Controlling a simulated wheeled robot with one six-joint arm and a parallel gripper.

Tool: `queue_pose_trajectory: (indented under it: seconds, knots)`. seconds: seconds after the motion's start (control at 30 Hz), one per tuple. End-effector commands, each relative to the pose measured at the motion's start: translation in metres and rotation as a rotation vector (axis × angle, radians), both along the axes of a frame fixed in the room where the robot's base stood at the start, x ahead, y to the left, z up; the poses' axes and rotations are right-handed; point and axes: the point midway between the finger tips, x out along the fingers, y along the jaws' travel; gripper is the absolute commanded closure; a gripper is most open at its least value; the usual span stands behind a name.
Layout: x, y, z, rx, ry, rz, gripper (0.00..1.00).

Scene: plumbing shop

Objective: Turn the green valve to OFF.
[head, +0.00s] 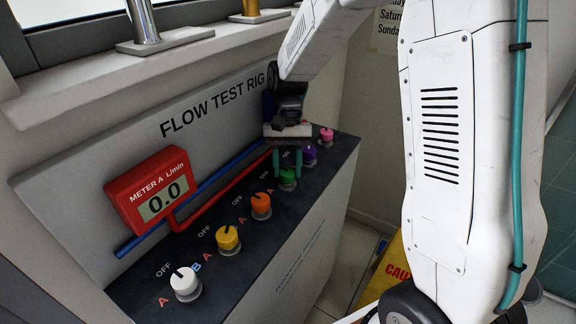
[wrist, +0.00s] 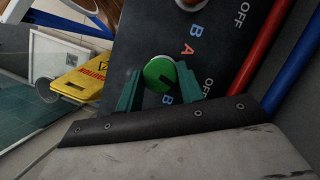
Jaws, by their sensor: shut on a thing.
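The green valve (head: 287,176) is a round knob on the dark sloping top of the test rig, between the orange and purple knobs. My gripper (head: 288,170) reaches down over it from above, its two teal fingers on either side. In the wrist view the green valve (wrist: 160,74) sits between the teal fingers (wrist: 157,88), which are shut on it. A short dark mark shows on its face, but I cannot tell exactly where it points. Red and blue letters and an OFF label (wrist: 208,88) stand around it; a finger partly covers the letter B below.
White (head: 184,283), yellow (head: 228,239), orange (head: 261,205), purple (head: 309,154) and pink (head: 326,136) knobs share the panel. A red meter (head: 152,190) reads 0.0. Red and blue pipes (head: 225,180) run behind the knobs. A yellow caution sign (head: 385,275) stands on the floor at the right.

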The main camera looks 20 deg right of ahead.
Motion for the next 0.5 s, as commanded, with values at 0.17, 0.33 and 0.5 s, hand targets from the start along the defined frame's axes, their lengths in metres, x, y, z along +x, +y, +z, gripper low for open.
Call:
queue_pose_trajectory:
  seconds: [0.17, 0.33, 0.5]
  knots:
    - [0.0002, 0.0010, 0.0001, 0.000, 0.000, 0.108, 0.85]
    - [0.0004, 0.0011, 0.0000, 0.000, 0.000, 0.175, 0.85]
    - [0.0004, 0.0009, 0.0000, -0.001, -0.001, 0.210, 0.85]
